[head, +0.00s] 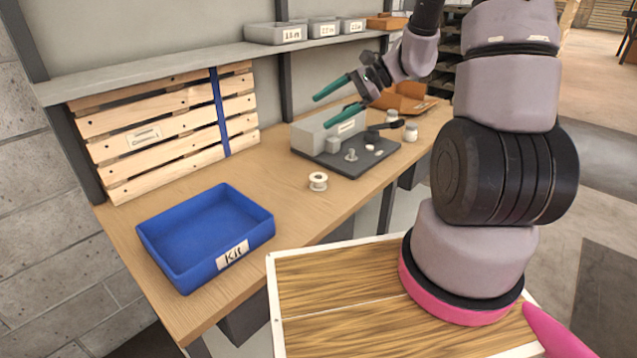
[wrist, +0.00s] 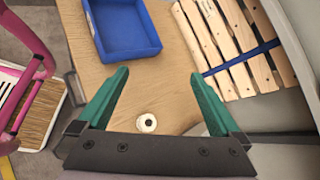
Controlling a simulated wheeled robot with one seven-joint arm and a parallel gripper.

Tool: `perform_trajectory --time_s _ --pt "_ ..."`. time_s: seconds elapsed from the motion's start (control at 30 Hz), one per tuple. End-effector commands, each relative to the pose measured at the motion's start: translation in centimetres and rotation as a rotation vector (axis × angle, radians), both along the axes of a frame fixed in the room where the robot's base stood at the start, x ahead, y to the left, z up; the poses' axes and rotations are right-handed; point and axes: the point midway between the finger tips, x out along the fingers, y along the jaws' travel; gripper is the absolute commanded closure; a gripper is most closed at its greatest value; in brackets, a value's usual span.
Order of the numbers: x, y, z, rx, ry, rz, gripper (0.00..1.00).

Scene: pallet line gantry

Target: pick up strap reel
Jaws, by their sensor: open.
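The strap reel (head: 318,181) is a small white spool with a dark centre hole. It stands on the wooden bench between the blue tray and the dark grey mat. My gripper (head: 329,105) has two green fingers, spread apart and empty. In the head view it hangs in the air above the bench, with the reel lower down. The gripper also shows in the wrist view (wrist: 158,75).
A blue tray (head: 172,272) labelled Kit stands at the bench's near left. A slatted wooden pallet (head: 150,118) leans on the wall. A grey mat (head: 350,168) holds a grey block and small parts. Grey bins (head: 274,33) stand on a shelf. Bench around the reel is clear.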

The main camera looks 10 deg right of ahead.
Motion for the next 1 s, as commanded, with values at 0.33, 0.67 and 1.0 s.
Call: perform_trajectory --time_s 0.33,0.67,1.0 --pt "5.8 -3.9 -15.6 0.304 0.259 -0.466 0.0" --pt "6.1 -6.9 -25.2 0.39 0.359 -0.744 0.0" --pt "8.8 -4.0 -27.5 0.392 0.363 -0.761 0.0"
